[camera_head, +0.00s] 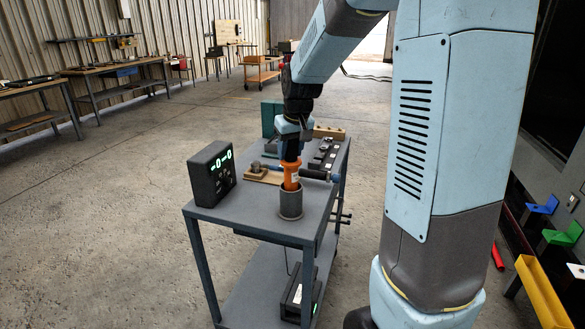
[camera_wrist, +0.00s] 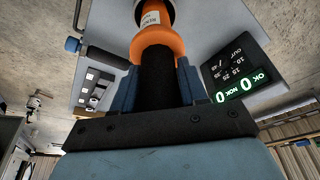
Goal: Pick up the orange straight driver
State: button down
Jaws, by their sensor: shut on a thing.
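The orange straight driver (camera_head: 291,176) stands upright at the grey cylindrical holder (camera_head: 291,202) near the front of the grey cart. Its lower end is hidden by the holder. My gripper (camera_head: 290,143) is above the holder and shut on the driver's dark upper part. In the wrist view the driver's orange body (camera_wrist: 158,45) with a white label runs away from the jaws, and my gripper (camera_wrist: 157,85) has a finger on each side of the black part. The holder's rim shows only in part past the driver at the top of the wrist view.
A black display box (camera_head: 211,173) with green digits stands left of the holder on the cart. A wooden block (camera_head: 263,174), a blue-handled tool (camera_head: 320,175) and a dark rack (camera_head: 326,153) lie behind. The cart's front left is clear.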

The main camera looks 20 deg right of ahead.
jog(key=shift+r, duration=0.1)
notch_tip(320, 180, up, 21)
dwell(1.3)
jog(key=shift+w+d, duration=0.1)
dwell(0.7)
